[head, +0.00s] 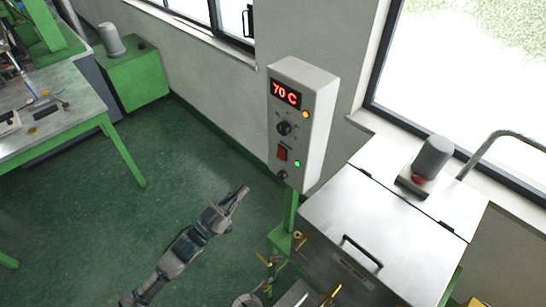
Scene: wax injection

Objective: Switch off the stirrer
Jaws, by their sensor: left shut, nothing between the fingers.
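The grey control box (303,125) stands on a green post and reads 70 C in red on its display (285,93). On its front are a lit orange lamp (305,115), a black knob (284,128), a red switch (282,153), a lit green lamp (297,164) and a small dark knob (283,175). A grey motor (433,158) with a red part at its base stands on the metal tank (335,210). My left gripper (243,191) is shut and empty, below and left of the box in the picture, apart from it. My right gripper is out of view.
The tank lid has a black handle (361,251), and brass fittings (299,241) show near its front left. A bent metal pipe (500,138) rises behind at right. A workbench (60,125) stands at left. Green floor between bench and box is clear.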

